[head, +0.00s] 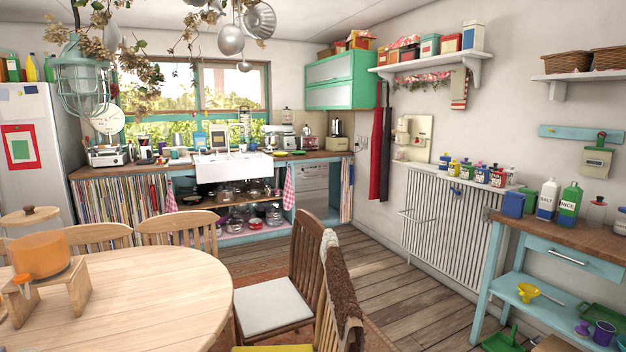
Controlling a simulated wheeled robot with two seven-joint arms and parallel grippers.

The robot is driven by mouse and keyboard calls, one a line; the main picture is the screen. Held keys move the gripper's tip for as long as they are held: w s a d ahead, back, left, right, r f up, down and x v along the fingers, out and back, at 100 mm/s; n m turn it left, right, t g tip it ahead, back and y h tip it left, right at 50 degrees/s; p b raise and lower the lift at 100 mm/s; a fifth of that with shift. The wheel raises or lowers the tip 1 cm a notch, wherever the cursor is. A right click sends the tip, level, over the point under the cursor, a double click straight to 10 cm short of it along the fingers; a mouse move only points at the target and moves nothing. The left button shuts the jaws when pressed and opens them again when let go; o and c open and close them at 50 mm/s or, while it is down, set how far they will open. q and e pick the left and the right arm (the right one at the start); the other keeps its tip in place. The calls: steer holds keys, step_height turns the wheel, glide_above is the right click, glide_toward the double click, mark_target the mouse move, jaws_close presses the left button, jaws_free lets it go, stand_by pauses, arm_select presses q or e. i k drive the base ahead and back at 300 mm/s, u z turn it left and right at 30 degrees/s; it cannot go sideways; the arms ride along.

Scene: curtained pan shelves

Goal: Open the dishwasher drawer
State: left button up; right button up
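The dishwasher (314,192) is a pale grey-white front under the wooden counter at the back of the room, right of the open pan shelves. It looks shut and upright, but it is small and far away. A lighter strip runs along its top; I cannot make out a handle clearly. Its lower left is partly hidden by a chair back. Neither of my grippers is in view.
A round wooden table (150,290) with an orange pot (40,255) fills the front left. Chairs (275,298) stand between me and the counter. Open wooden floor (385,285) lies right of the chairs, beside the radiator (445,230). A blue side table (565,262) stands at the right.

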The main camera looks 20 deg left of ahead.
mark_target(304, 173)
steer(key=z, duration=0.95)
steer(key=i, duration=3.2)
steer(key=u, duration=1.85)
steer(key=i, duration=6.35)
